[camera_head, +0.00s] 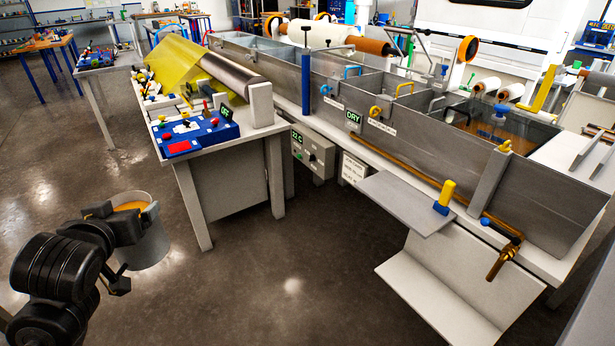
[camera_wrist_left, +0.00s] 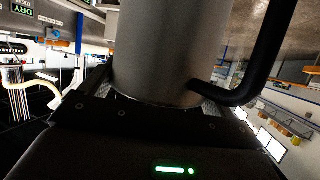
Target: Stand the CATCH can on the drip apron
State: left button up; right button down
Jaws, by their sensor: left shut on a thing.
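A grey metal can (camera_head: 154,246) hangs at the left end of my left arm in the head view, with amber content inside its rim. No CATCH lettering shows. My left gripper (camera_head: 126,228) is shut on its side. In the left wrist view the can (camera_wrist_left: 170,50) fills the middle, with a dark bent handle (camera_wrist_left: 262,60) to its right. The can looks upright. Two pale plates jut from the bath's front: an upper plate (camera_head: 400,203) and a lower plate (camera_head: 440,292); which is the drip apron is not marked. My right gripper is out of view.
A yellow and blue block (camera_head: 444,198) stands on the upper plate's right edge. A control table (camera_head: 200,138) stands between the can and the plates. The floor (camera_head: 290,270) before them is clear.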

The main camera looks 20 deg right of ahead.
aim_at(379, 186)
jog(key=z, duration=0.75)
jog(key=i, duration=0.85)
jog(key=z, duration=0.9)
